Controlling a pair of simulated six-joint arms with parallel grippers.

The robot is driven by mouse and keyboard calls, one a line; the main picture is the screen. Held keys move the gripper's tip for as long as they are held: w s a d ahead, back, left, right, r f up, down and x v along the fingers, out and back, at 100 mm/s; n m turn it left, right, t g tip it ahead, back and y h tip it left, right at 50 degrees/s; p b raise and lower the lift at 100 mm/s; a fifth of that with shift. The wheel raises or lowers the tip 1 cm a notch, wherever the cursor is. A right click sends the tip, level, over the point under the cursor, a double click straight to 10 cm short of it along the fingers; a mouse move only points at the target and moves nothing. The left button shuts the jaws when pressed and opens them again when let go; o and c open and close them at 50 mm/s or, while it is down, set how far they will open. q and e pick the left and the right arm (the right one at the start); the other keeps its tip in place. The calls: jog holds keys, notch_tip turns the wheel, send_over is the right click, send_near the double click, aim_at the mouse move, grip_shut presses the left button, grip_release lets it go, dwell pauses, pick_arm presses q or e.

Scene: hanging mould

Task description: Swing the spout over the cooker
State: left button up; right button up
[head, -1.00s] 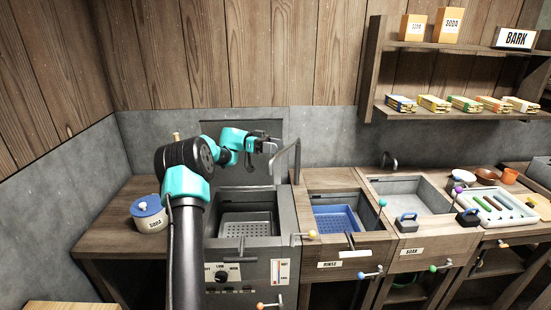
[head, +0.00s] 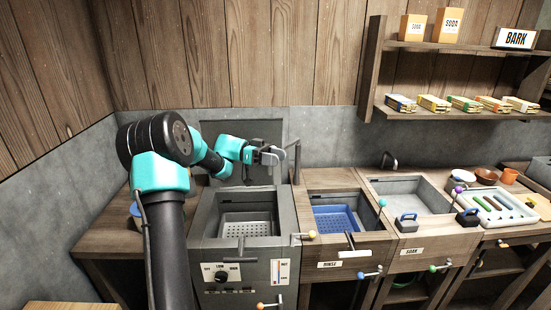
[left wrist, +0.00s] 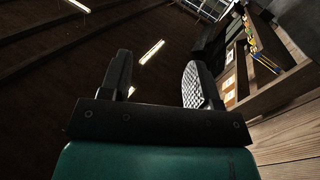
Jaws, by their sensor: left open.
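The spout (head: 298,163) is a thin grey bent pipe standing at the back right corner of the cooker in the head view. Its upper end bends left, close to my left gripper, and its lower tip is hard to make out. The cooker (head: 200,228) is a grey box with an open basin holding a perforated tray and a dial on its front. My left gripper (head: 272,156) is above the back of the cooker, just left of the spout; I cannot tell whether they touch. In the left wrist view its jaws (left wrist: 158,85) are apart with nothing between them. My right gripper is out of view.
A rinse basin with a blue tray (head: 335,218) and a soak basin (head: 418,195) stand right of the cooker. A wall shelf (head: 450,112) holds bundles and boxes at upper right. A blue-lidded pot (head: 134,211) is mostly hidden behind my left arm.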

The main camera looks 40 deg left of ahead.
pick_arm(q)
jog(key=shift+c, duration=0.5)
jog(key=shift+w, duration=0.15)
jog(key=shift+c, duration=0.7)
jog(key=shift+w, duration=0.35)
jog(key=shift+c, duration=0.7)
jog(key=w+n+t+y, duration=0.1)
jog(key=w+y, duration=0.1)
jog(key=w, duration=0.1)
jog(key=w+n+t+y, duration=0.1)
jog(key=w+t+y, duration=0.1)
jog(key=w, duration=0.2)
jog(key=w+r+n+t+y, duration=0.1)
jog(key=w+t+y, duration=0.1)
jog(key=w, duration=0.1)
jog(key=shift+w+a, duration=0.3)
grip_shut()
jog(key=w+a+r+n+t+y, duration=0.2)
jog(key=w+a+r+n+y, duration=0.15)
jog(key=w+n+y, duration=0.5)
jog(key=s+d+r+n+g+y, duration=0.1)
jog(key=s+d+n+g+y, duration=0.4)
jog(key=s+g+y, duration=0.3)
jog(key=n+g+y, duration=0.1)
jog(key=g, duration=0.2)
jog(key=shift+r, duration=0.3)
